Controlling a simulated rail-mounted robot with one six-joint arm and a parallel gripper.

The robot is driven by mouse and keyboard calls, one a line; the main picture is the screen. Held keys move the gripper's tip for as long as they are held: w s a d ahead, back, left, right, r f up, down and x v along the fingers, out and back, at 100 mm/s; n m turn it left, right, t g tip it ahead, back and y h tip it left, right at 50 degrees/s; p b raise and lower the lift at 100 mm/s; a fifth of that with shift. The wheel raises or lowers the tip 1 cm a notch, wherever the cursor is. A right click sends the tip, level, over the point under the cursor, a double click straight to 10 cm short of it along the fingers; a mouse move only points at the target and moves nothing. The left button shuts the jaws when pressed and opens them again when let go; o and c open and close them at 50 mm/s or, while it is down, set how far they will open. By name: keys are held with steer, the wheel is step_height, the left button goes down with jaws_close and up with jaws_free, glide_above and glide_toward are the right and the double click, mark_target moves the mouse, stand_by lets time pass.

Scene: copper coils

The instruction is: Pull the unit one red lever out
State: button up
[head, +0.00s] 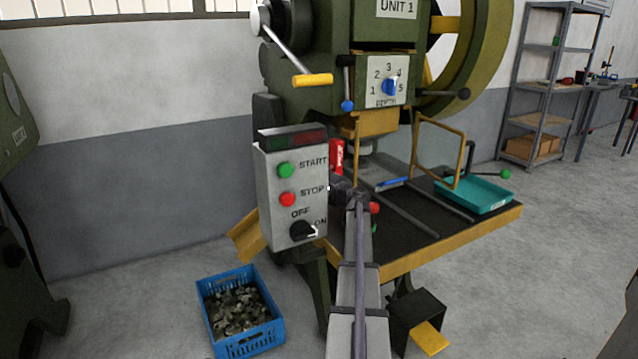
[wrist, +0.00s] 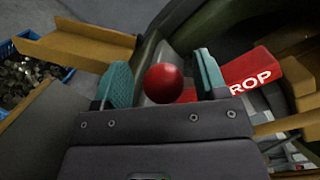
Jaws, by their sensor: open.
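The red ball knob (wrist: 163,83) of a lever shows in the wrist view. It sits between the two teal fingers of my gripper (wrist: 164,68), with visible gaps on both sides. The fingers are open. A grey part shows behind the knob, and the rest of the lever is hidden. In the head view my gripper (head: 343,188) is beside the control box of the press marked UNIT 1 (head: 397,7), and its fingers are hard to make out. I cannot pick out the knob there.
A red block with white letters (wrist: 268,70) is close to the right finger. A tan chute (wrist: 75,45) is at upper left. The control box (head: 283,215) stands left of my arm. A blue crate of metal parts (head: 283,335) is on the floor. A teal tray (head: 485,205) lies on the press table.

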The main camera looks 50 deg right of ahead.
steer(key=s, duration=0.3)
steer(key=s+a, duration=0.1)
steer(key=s, duration=0.3)
steer(key=s+a, duration=0.1)
steer(key=s, duration=0.2)
steer(key=shift+s, duration=0.35)
